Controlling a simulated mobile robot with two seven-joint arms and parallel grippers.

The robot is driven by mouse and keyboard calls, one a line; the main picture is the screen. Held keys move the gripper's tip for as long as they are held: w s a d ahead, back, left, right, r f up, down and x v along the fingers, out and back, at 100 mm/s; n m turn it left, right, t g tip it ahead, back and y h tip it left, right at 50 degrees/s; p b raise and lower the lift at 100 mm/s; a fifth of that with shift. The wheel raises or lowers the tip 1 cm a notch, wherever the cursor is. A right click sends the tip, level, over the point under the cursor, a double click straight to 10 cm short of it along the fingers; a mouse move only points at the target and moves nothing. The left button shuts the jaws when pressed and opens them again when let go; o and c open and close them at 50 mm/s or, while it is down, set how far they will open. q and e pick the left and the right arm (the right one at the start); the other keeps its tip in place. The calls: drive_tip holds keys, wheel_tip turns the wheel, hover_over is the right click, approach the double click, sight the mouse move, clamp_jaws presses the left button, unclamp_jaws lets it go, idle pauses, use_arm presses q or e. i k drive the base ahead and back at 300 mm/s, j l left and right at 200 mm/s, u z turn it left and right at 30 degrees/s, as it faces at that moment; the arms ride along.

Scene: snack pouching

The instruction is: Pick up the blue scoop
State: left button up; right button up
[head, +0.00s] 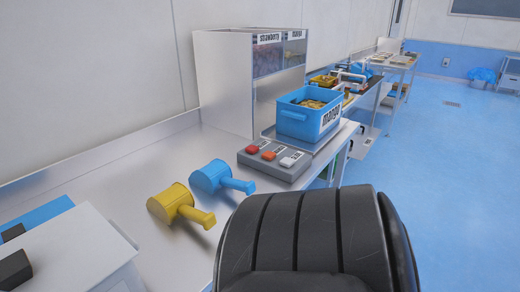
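The blue scoop (216,176) lies on the steel counter (130,158), with its handle pointing right. A yellow scoop (174,203) lies just in front and to the left of it, its handle also pointing right. The two scoops are close together. Neither of my grippers is in view, and nothing is touching the blue scoop.
A grey button panel (275,164) is behind the scoops. A blue bin labelled mango (311,112) stands on a plate beside a steel dispenser (225,82). A white box (75,252) is at the lower left. A large black ribbed part, apparently mine, covers the lower middle.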

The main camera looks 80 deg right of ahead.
sight(210, 179)
drive_tip(key=z, duration=1.7)
drive_tip(key=i+z, duration=0.4)
drive_tip(key=z, duration=0.15)
drive_tip(key=l, duration=0.1)
